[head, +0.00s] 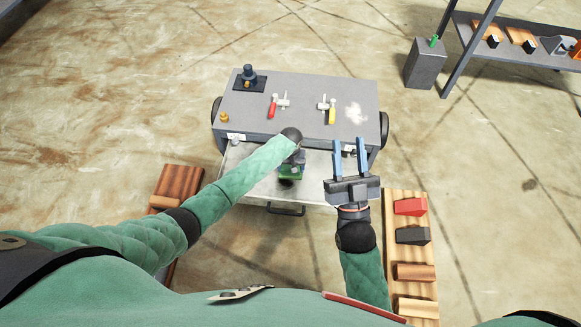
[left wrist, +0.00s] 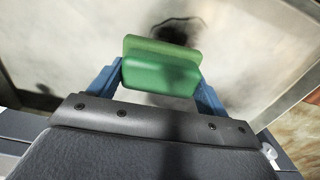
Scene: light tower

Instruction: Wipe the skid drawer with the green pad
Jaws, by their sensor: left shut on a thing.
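The green pad (left wrist: 160,72) is held between the blue fingers of my left gripper (left wrist: 160,82). In the head view the pad (head: 290,173) shows just below my left gripper (head: 290,165), over the open skid drawer (head: 250,185). The drawer is a pale metal tray pulled out from the grey skid, with a dark handle at its front. A dark smudge lies on the drawer floor just beyond the pad in the left wrist view. I cannot tell whether the pad touches the floor. My right gripper (head: 349,157) is open and empty, over the drawer's right side.
The grey skid top (head: 300,88) carries a red-handled hammer (head: 272,106), a yellow-handled hammer (head: 332,115), a dark fitting (head: 249,75) and a pale powder patch (head: 354,113). A wooden board (head: 416,260) with several blocks lies at right. A shelf (head: 515,50) stands back right.

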